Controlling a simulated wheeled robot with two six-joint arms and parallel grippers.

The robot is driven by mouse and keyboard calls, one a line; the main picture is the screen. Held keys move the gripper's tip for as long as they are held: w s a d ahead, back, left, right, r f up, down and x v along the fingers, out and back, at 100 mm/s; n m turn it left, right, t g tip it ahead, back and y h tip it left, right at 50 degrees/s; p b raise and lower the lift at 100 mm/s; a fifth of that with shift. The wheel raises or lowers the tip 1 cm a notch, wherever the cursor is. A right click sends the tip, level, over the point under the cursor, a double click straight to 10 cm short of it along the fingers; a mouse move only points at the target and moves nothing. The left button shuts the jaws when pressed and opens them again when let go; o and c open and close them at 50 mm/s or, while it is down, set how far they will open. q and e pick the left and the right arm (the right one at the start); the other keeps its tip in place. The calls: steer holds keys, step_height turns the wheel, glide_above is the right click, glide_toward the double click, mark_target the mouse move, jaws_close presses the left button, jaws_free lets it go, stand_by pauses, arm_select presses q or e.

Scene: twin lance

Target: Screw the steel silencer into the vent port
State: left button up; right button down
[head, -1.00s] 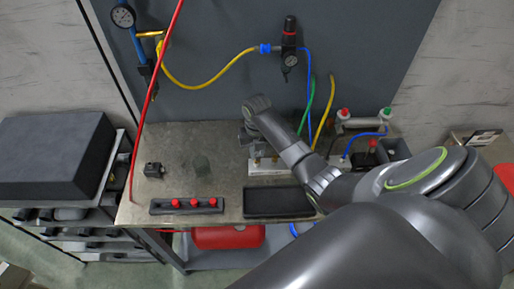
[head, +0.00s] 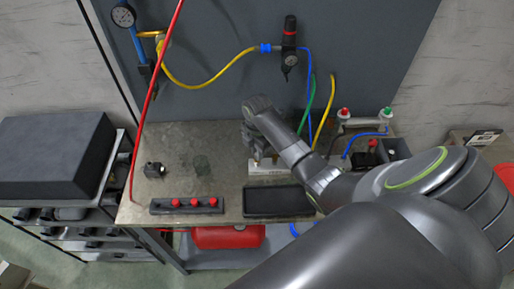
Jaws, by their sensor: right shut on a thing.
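My right gripper (head: 258,157) points down over the pale valve block (head: 268,170) at the back middle of the bench. It is shut on a small piece, which I take to be the steel silencer; the fingers hide nearly all of it. The vent port is too small and too covered to make out, so I cannot tell whether the piece touches it. Small brass-coloured fittings show on top of the block beside the fingertips. My left gripper is not in view.
A black holder with red caps (head: 187,205) and an empty dark tray (head: 279,201) lie at the bench front. A small black block (head: 154,170) sits at the left. Green and yellow hoses rise behind my right wrist. A red hose (head: 148,105) hangs at the left. The bench middle-left is clear.

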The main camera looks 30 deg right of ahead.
steer(key=m, duration=0.6)
steer(key=shift+m, duration=0.4)
steer(key=m, duration=0.5)
steer(key=shift+m, duration=0.3)
steer(key=c, duration=1.5)
jaws_free()
steer(key=shift+o, duration=0.2)
